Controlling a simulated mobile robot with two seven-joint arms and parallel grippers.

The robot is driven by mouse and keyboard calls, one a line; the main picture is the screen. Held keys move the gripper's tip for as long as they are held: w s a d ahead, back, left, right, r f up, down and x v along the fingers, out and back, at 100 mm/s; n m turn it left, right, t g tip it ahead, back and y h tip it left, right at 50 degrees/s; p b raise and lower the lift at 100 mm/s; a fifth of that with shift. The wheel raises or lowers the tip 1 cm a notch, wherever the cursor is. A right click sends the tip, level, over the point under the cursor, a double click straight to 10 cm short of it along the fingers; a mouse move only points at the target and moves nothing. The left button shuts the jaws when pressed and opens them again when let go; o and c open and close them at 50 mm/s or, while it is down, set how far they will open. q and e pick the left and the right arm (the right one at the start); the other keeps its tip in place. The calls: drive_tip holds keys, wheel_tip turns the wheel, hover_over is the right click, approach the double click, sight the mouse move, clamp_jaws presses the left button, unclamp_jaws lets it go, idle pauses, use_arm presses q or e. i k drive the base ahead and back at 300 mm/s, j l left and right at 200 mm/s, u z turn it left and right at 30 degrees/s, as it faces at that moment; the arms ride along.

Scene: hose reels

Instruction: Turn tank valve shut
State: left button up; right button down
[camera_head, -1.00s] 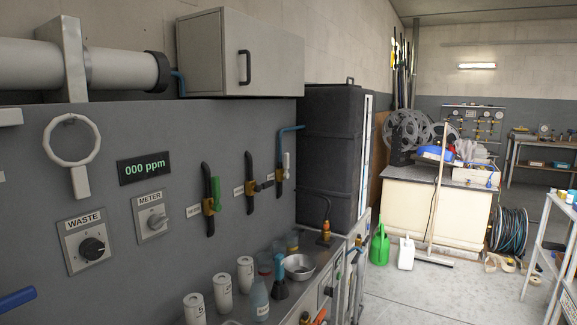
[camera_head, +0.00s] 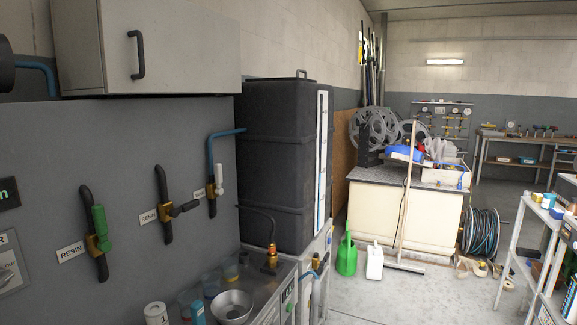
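The big black tank (camera_head: 275,150) stands against the wall at the picture's middle, with a pale level strip down its right edge. A blue pipe (camera_head: 224,134) runs from it to a brass wall valve with a white handle (camera_head: 219,178). That handle points up, along the pipe. The small label beside it is hard to read. To the left, a valve labelled RESIN has a dark handle (camera_head: 185,208) sticking out across its pipe. Another RESIN valve has a green handle (camera_head: 100,220) pointing up along its pipe. Neither of my grippers is in view.
A counter below the tank holds a metal bowl (camera_head: 232,306), cups and a brass fitting (camera_head: 271,258). A grey cabinet (camera_head: 150,45) juts out above the valves. Green (camera_head: 346,256) and white cans stand on the floor by a bench. Open floor lies right of the counter.

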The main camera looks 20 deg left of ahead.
sight(219, 190)
drive_tip(key=i+l+z, duration=0.1)
drive_tip(key=i+z, duration=0.4)
drive_tip(key=i, duration=0.9)
drive_tip(key=i+u, duration=0.3)
drive_tip(key=i, duration=0.15)
drive_tip(key=i+l+u, duration=0.1)
drive_tip(key=i+u, duration=0.2)
drive_tip(key=i+l+u, duration=0.3)
drive_tip(key=i, duration=0.25)
